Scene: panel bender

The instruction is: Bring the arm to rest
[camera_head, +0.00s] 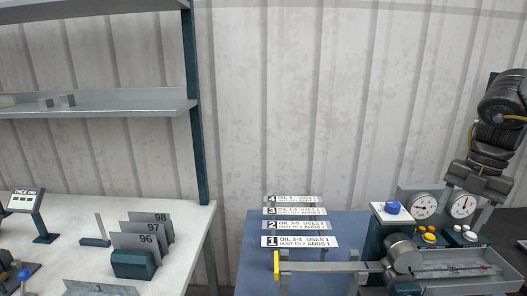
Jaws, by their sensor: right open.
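My right arm (505,105) comes in from the right edge with its black joints bent. My right gripper (466,208) points down, its two fingers apart, in front of the round gauges at the right. I see nothing held between the fingers. The gripper hangs above the bender machine (400,252); the picture does not show clearly how far apart they are. My left arm and left gripper are not in view.
A blue table (255,240) carries the bender, gauges (424,206), buttons and several numbered oil cards (298,241). A white table (70,210) at left holds a rack of numbered plates (133,262) and a small display (26,200). Grey shelves (100,103) stand behind it.

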